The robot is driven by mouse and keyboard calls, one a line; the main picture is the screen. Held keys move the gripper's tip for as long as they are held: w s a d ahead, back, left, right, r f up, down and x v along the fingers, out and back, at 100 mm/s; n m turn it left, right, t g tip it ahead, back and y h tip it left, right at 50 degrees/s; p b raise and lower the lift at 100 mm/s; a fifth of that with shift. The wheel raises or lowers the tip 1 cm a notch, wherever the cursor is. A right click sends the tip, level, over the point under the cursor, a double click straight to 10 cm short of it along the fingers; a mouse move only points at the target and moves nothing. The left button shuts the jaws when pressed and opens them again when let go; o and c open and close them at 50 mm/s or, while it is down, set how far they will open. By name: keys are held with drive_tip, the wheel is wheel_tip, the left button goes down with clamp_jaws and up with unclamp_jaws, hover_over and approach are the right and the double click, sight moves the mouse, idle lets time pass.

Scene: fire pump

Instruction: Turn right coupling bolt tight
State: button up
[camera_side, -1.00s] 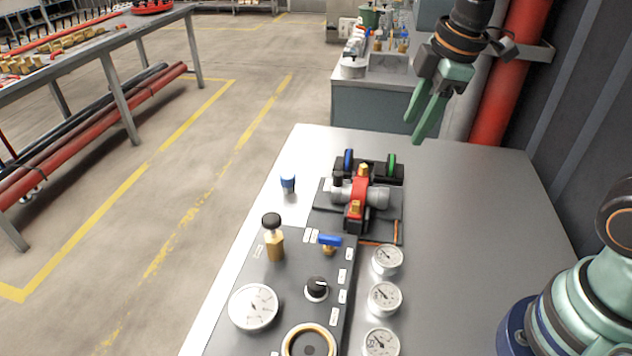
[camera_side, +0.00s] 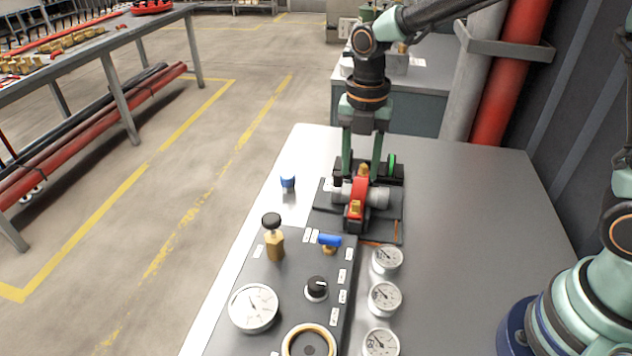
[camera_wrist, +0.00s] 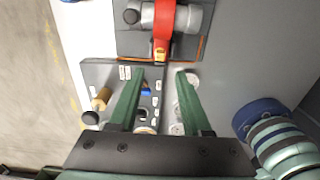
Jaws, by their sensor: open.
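The coupling is a grey pipe joint with a red clamp (camera_side: 357,193) across it, on a dark base plate on the bench. One brass bolt (camera_side: 363,171) stands at the clamp's far end and another brass bolt (camera_side: 355,209) at its near end. I cannot tell which is the right one. My gripper (camera_side: 362,176) points down over the far part of the coupling, fingers apart with nothing held. In the wrist view my gripper (camera_wrist: 160,72) is open, and one brass bolt (camera_wrist: 160,52) and the red clamp (camera_wrist: 163,20) show beyond the fingertips. Whether a finger touches anything is unclear.
A black holder with a green disc (camera_side: 392,165) stands right behind the coupling. A blue-capped part (camera_side: 288,182) is left of it. In front is a control panel (camera_side: 270,285) with knobs, and several gauges (camera_side: 385,298) beside it. The bench's right side (camera_side: 470,220) is clear.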

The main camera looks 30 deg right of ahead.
sight(356, 202)
wheel_tip(356, 202, down, 8)
drive_tip(key=shift+f, duration=0.1)
idle(0.4)
clamp_jaws()
